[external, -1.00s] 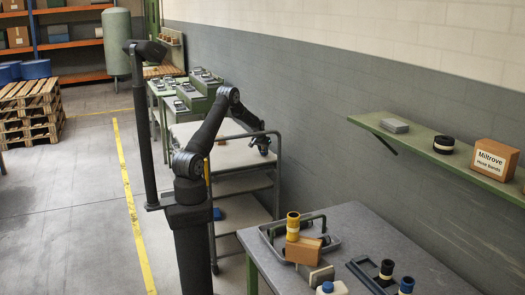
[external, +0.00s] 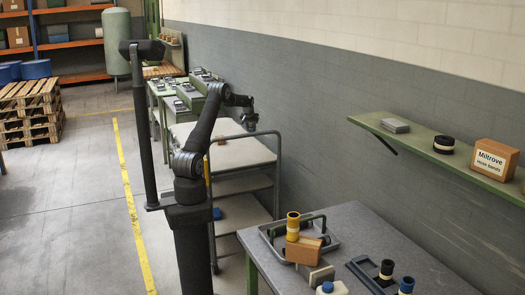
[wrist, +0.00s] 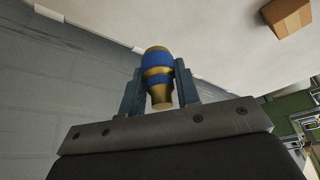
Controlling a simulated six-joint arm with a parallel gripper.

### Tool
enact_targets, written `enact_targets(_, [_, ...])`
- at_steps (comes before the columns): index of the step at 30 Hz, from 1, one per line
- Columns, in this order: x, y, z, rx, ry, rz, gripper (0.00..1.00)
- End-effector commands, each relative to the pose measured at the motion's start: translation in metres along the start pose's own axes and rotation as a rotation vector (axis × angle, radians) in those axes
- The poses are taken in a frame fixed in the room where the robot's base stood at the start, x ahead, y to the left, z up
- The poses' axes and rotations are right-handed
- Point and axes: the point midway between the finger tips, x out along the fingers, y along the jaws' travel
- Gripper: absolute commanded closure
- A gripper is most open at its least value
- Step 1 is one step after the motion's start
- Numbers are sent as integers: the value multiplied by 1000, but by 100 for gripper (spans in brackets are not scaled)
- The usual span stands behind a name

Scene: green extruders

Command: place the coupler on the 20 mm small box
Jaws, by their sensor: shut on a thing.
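My gripper (wrist: 160,88) is shut on the coupler (wrist: 158,72), a brass-coloured piece with blue bands held between the two fingers in the wrist view. In the external view my gripper (external: 248,118) is raised above the cart, and the coupler is too small there to make out clearly. A small brown box (wrist: 287,16) lies on the pale cart top at the upper right of the wrist view, apart from the coupler. No 20 mm marking is readable.
The cart (external: 235,155) has a push rail at its right end. The grey table (external: 400,245) holds a tray (external: 333,243), bottles and black rolls. A wall shelf (external: 420,140) carries a labelled carton (external: 494,159). Much of the cart top is clear.

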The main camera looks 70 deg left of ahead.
Motion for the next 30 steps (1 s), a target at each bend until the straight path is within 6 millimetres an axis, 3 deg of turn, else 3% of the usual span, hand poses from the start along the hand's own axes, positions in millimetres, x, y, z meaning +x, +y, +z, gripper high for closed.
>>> enact_targets(1, [-1,-26,-12,-45,3,-19,97])
enact_targets(3, [-5,-54,-25,-101,4,-42,97])
enact_targets(9, [-14,-115,-46,-217,4,-91,97])
enact_targets(16, [-8,-149,-52,-260,3,-109,97])
enact_targets(24, [33,-203,-57,-260,3,-108,97])
enact_targets(30, [54,-232,-61,-258,5,-108,97])
